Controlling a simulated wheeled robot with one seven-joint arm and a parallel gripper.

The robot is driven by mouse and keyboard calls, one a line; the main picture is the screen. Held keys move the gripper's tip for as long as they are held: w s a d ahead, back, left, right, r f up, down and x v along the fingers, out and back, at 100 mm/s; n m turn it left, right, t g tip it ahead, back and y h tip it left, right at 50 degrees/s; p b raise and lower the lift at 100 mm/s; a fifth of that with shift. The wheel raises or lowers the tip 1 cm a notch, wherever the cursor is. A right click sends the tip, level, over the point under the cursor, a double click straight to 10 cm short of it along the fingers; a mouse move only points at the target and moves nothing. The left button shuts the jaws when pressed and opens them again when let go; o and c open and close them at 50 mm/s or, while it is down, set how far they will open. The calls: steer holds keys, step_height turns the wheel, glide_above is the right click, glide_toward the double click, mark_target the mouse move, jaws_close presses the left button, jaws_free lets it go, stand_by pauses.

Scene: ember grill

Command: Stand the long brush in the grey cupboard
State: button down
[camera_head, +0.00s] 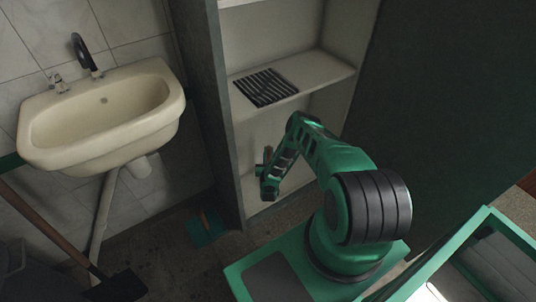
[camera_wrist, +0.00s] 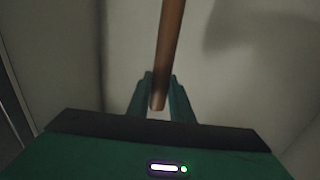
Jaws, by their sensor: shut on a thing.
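The grey cupboard (camera_head: 228,130) stands open in the middle of the head view, with a shelf (camera_head: 318,72) above its lower compartment. My gripper (camera_head: 268,180) is in front of or just inside the lower compartment, below the shelf. It is shut on a brown wooden handle (camera_wrist: 168,50), which looks like that of the long brush. In the wrist view the handle's near end shows between the two green fingers, and the handle runs up out of the picture, slightly tilted. In the head view only a short bit of it shows; the brush's head is hidden.
A black grate (camera_head: 265,87) lies on the shelf. A cream sink (camera_head: 105,115) hangs at the left. A tool with a brown handle (camera_head: 40,222) and black head leans below it. A small teal thing (camera_head: 206,230) lies on the floor beside the cupboard.

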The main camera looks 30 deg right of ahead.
steer(key=shift+f, duration=0.1)
steer(key=c, duration=1.6)
jaws_free()
steer(key=v, duration=1.2)
steer(key=shift+s, duration=0.15)
